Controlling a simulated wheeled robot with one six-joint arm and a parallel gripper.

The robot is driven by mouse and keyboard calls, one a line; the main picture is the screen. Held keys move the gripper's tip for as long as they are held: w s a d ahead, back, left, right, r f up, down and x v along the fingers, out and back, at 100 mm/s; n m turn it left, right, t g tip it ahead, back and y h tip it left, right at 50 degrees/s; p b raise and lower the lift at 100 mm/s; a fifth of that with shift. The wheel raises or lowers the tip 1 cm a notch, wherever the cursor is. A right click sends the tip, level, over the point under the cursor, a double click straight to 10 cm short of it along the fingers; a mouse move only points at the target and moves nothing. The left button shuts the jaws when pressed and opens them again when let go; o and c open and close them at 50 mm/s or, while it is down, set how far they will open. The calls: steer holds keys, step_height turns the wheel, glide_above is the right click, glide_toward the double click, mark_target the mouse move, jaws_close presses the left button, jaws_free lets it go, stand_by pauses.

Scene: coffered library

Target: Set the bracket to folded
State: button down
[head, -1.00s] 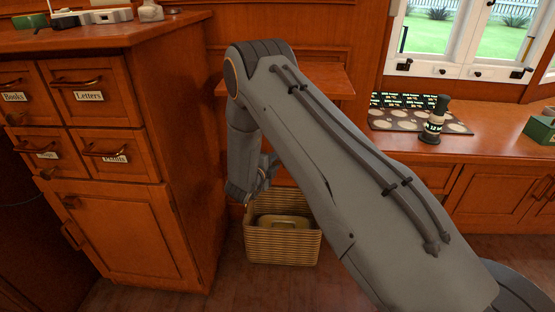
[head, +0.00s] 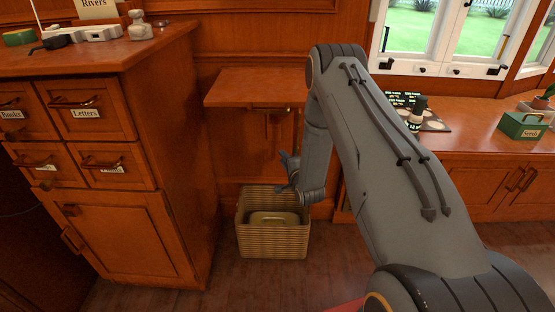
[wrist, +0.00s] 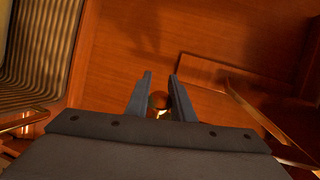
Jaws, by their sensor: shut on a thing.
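A wooden shelf (head: 262,86) sticks out level from the panelled wall, with small brass fittings (head: 266,108) under its front edge. The bracket is hard to make out in the shade below it. My gripper (head: 288,160) is below the shelf, in front of the wall panel, seen small and side-on in the head view. In the wrist view, the fingers of my gripper (wrist: 160,90) are close around a small round knob (wrist: 159,100), which I take as part of the bracket. How the knob joins the rest is hidden.
A wicker basket (head: 272,238) stands on the floor just below my gripper. A tall drawer cabinet (head: 125,205) is close on the left. A window counter (head: 465,145) with a green seed box (head: 522,126) is on the right. The floor in front is clear.

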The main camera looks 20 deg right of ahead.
steer(key=w+d+n+g+y+b, duration=0.3)
steer(key=d+n+y+b, duration=0.3)
steer(key=n+y, duration=0.2)
steer(key=shift+w+g+y+b, duration=0.15)
steer(key=shift+g+y+b, duration=0.35)
steer(key=shift+y, duration=0.7)
steer(key=shift+f, duration=0.1)
steer(key=shift+a, duration=0.1)
steer(key=c, duration=1.5)
jaws_free()
steer(key=shift+a, duration=0.15)
steer(key=shift+c, duration=0.2)
steer(key=shift+d, duration=0.2)
